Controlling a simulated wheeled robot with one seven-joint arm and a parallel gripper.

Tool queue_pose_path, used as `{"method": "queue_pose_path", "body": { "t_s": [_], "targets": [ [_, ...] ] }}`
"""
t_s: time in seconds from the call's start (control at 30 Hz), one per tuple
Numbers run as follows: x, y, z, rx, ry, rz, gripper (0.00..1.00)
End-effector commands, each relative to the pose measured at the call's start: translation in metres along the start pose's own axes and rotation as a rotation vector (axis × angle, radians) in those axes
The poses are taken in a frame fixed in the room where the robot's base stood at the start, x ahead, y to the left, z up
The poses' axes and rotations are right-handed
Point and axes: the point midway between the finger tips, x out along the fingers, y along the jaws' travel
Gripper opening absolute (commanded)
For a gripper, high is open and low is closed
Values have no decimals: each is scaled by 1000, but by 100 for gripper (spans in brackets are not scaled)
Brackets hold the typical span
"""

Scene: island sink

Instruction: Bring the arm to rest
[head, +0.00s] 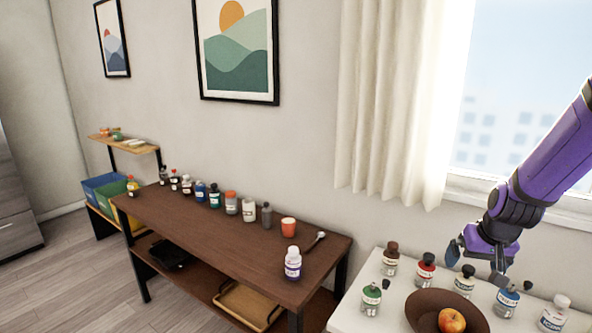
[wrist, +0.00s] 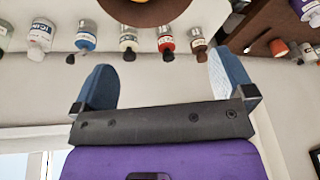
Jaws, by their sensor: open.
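My purple arm (head: 555,160) reaches in from the upper right in the head view. My gripper (head: 473,262) hangs over the back of the white counter at the right, among the bottles. In the wrist view my gripper (wrist: 165,85) shows two blue-grey fingers set wide apart, with nothing between them. Several bottles and the brown bowl (wrist: 140,10) lie beyond the fingertips in that view. The gripper looks apart from them.
A white counter (head: 345,318) holds several small bottles and a brown bowl (head: 415,312) with an apple (head: 451,320). A dark wooden table (head: 190,222) with a row of bottles, an orange cup (head: 288,227) and a spoon stands left. A curtain (head: 400,100) and window are behind.

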Motion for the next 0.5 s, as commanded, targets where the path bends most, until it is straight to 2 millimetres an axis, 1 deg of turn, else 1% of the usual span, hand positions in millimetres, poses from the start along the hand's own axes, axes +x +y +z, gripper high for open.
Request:
{"method": "queue_pose_path", "body": {
  "t_s": [0.03,0.1,0.3,0.37,0.5],
  "targets": [
    [-18,-8,0,-19,13,4,100],
    [-39,-16,4,-39,22,10,100],
    [-97,-38,20,-92,48,20,100],
    [-114,-44,27,-105,56,21,100],
    [-151,-55,47,-134,75,24,100]
  ]
}}
